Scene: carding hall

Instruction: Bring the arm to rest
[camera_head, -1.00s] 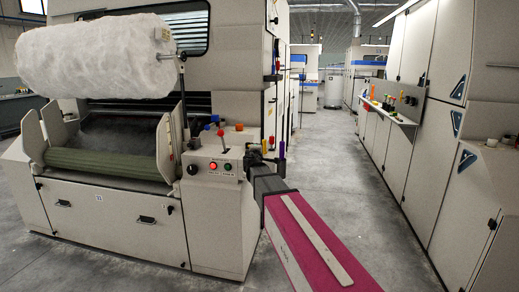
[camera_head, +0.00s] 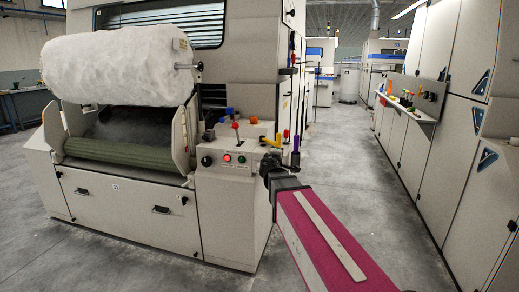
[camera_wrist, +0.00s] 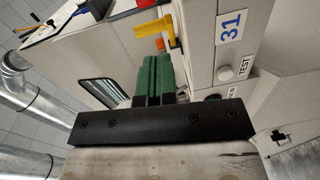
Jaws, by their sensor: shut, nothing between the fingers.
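My arm (camera_head: 325,240), magenta and grey, reaches forward from the bottom right toward the control panel of a carding machine. Its dark end (camera_head: 275,172) is beside the panel's right edge; the fingers are too small to make out there. In the wrist view my gripper (camera_wrist: 154,62) shows two green fingers pressed together, with nothing between them. Whether the fingertips touch the machine cannot be told. A yellow lever (camera_wrist: 160,29) is just beyond and right of the fingertips in that view.
The control panel (camera_head: 217,175) carries coloured buttons and a red-knobbed lever (camera_head: 236,130). A large white fibre roll (camera_head: 120,68) hangs at the left. A shelf (camera_head: 410,108) with small items sticks out from cabinets at the right. The aisle floor (camera_head: 350,155) between is clear.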

